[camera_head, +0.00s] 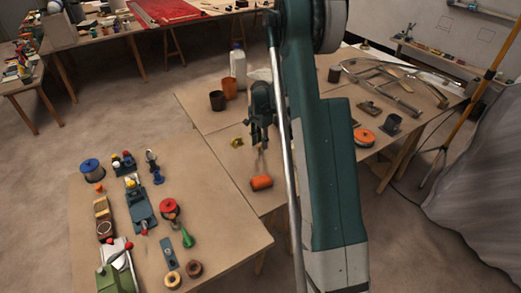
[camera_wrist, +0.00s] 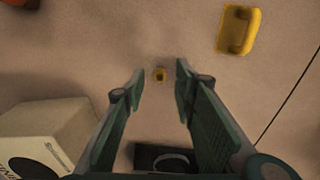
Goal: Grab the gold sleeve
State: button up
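A small gold sleeve (camera_wrist: 160,74) stands on the tan tabletop in the wrist view, just ahead of the gap between my fingertips. It looks like a short ring with a dark centre, seen from above. My gripper (camera_wrist: 159,86) is open, with one green padded finger on each side and nothing between them. In the head view my gripper (camera_head: 261,143) points down over the middle table. I cannot make out the sleeve in that view; my gripper and arm may hide it.
A yellow block-like part (camera_wrist: 238,30) lies ahead and right. A pale box (camera_wrist: 45,138) is close at lower left, and a dark part (camera_wrist: 165,159) lies beneath my fingers.

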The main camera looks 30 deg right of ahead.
jog(key=shift+f, duration=0.8)
jog(key=c, duration=0.9)
